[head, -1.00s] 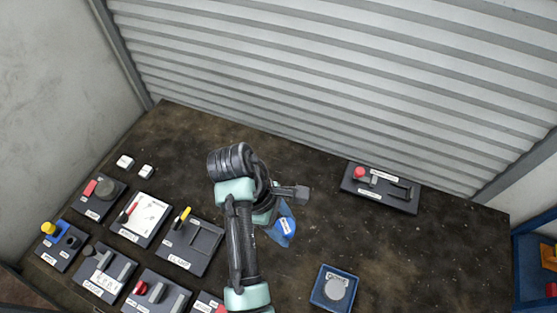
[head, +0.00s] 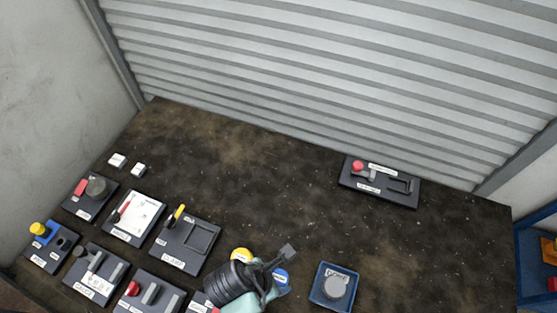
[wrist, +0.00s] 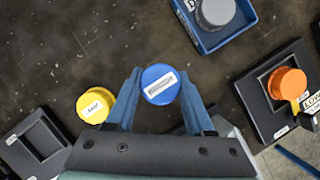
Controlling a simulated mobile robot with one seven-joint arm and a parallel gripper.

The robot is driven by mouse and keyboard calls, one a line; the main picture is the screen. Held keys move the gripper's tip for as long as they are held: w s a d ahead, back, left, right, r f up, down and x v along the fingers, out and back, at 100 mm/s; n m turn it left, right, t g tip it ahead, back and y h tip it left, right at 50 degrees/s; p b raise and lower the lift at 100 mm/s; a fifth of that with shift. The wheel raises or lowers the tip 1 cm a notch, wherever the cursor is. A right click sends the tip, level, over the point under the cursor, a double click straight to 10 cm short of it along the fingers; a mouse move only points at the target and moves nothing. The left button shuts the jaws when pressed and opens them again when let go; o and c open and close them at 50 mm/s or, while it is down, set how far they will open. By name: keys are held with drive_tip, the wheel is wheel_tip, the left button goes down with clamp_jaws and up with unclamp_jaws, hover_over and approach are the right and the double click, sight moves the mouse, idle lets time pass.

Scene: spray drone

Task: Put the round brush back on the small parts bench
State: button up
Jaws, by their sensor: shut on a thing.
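My gripper (wrist: 160,80) has its two blue fingers on either side of a round blue-capped piece (wrist: 160,86) with a white label, and is shut on it. The label is too small to read, and whatever is below the cap is hidden, so I cannot confirm it is the round brush. In the head view the blue cap (head: 280,276) shows beside my wrist, over the front middle of the dark bench top (head: 300,215). I cannot tell whether the piece touches the bench.
A yellow-capped piece (wrist: 95,105) stands close to the left finger. A blue tray (head: 316,297) with a grey round piece is to the right. Several dark holders, including one with a yellow handle (head: 202,262), fill the left. A red-knobbed holder (head: 395,197) is at the back right.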

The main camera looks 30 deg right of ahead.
sight(279, 283)
drive_tip(key=shift+f, duration=1.9)
drive_tip(key=shift+f, duration=0.15)
drive_tip(key=o, duration=1.2)
